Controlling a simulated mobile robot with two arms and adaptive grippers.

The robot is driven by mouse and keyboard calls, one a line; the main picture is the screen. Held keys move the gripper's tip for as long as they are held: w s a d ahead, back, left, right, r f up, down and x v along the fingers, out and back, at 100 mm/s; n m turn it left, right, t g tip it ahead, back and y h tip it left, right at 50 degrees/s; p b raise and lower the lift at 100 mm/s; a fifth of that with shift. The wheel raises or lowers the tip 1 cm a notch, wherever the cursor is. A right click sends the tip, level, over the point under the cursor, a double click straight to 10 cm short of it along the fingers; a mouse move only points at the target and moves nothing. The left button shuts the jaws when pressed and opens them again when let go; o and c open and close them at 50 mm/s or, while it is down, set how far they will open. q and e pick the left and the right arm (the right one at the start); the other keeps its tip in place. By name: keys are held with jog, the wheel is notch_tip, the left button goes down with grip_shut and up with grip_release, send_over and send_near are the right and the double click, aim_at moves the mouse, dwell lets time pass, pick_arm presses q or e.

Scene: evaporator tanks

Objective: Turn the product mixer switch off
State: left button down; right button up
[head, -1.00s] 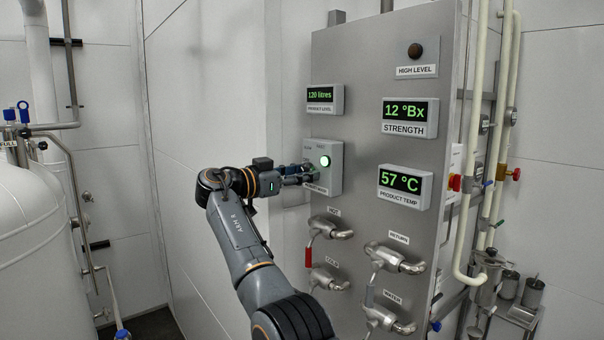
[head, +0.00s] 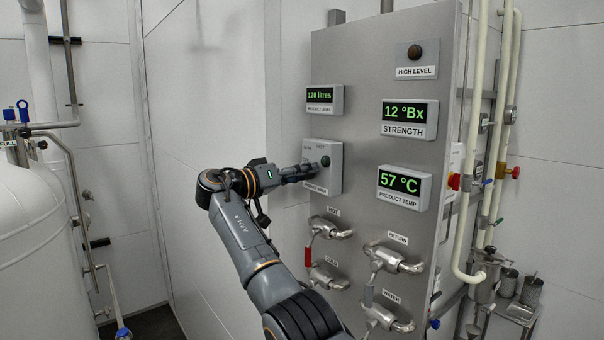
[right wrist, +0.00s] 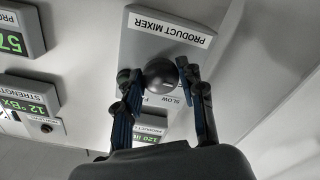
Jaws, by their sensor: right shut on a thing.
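The product mixer box (head: 335,158) is a grey box on the left part of the steel panel. My right gripper (head: 308,172) is at the front of the box. In the wrist view its fingers (right wrist: 163,82) are shut on the knob, one on each side. Part of the SLOW and FAST lettering is hidden. My left gripper is not in view.
Displays for product level (head: 320,97), strength (head: 404,112) and product temperature (head: 400,182) are close to the box. Valve handles (head: 330,228) stick out below my right gripper. Pipes run along the panel's right side. A white tank (head: 35,230) stands at the left.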

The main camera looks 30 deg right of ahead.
dwell(0.4)
jog(key=o, duration=1.2)
jog(key=shift+c, duration=0.2)
jog(key=a, duration=1.2)
jog(key=shift+s, duration=0.45)
